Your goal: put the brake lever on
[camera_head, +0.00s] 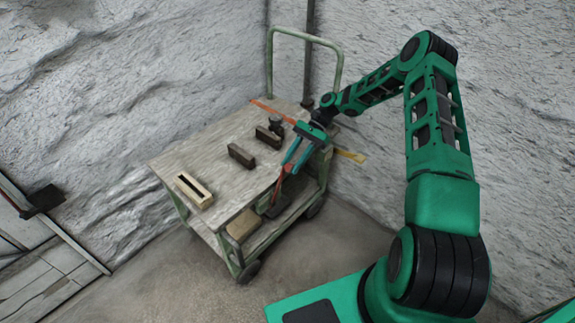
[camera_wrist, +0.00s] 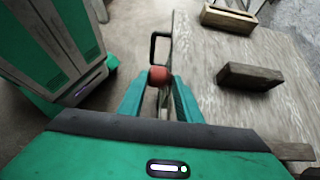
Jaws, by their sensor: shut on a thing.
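The brake lever's red knob (camera_wrist: 158,74) sits between my fingertips in the wrist view. My gripper (camera_wrist: 159,82) is shut on this knob, beside the edge of the cart top. In the head view my gripper (camera_head: 289,166) is at the cart's near right side, and a thin reddish lever (camera_head: 278,188) runs down below the fingers. The lever's lower end is dark and small; its pivot cannot be made out. A dark rectangular loop (camera_wrist: 153,48) stands just beyond the knob. Whether the lever touches it cannot be told.
The wooden cart top (camera_head: 205,150) carries a pale slotted block (camera_head: 193,190), dark blocks (camera_head: 241,155) (camera_head: 268,137) and a small dark round thing (camera_head: 276,122). A green handle (camera_head: 305,34) rises at the back. Rough white walls stand behind. The floor in front is clear.

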